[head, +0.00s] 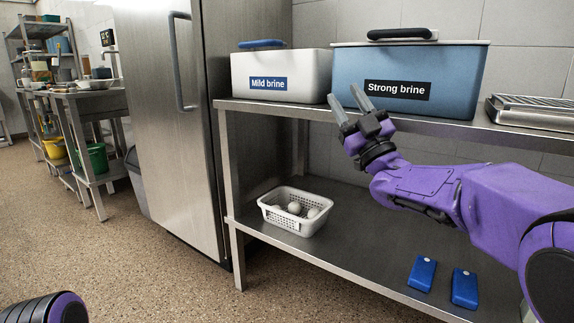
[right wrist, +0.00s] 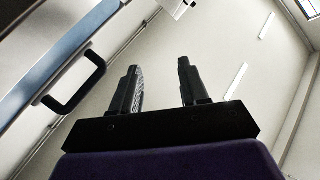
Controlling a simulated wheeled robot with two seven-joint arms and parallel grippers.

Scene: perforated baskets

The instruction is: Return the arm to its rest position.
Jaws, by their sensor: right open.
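My right arm (head: 490,200) is purple and reaches in from the right in the head view. My right gripper (head: 347,103) is raised in front of the shelf unit, at the height of the upper shelf, near the left end of the blue box marked Strong brine (head: 455,75). It is open and empty, its fingers pointing up. The right wrist view shows the two fingers (right wrist: 160,85) apart with nothing between them. The left gripper is out of view; only a dark and purple part of my left arm (head: 45,310) shows at the bottom left.
A white box marked Mild brine (head: 310,72) and a metal tray (head: 535,108) share the upper shelf (head: 275,106). Below are a white perforated basket (head: 290,222) holding several white round items and two blue objects (head: 422,272). A steel fridge (head: 165,110) stands left. Floor at left is clear.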

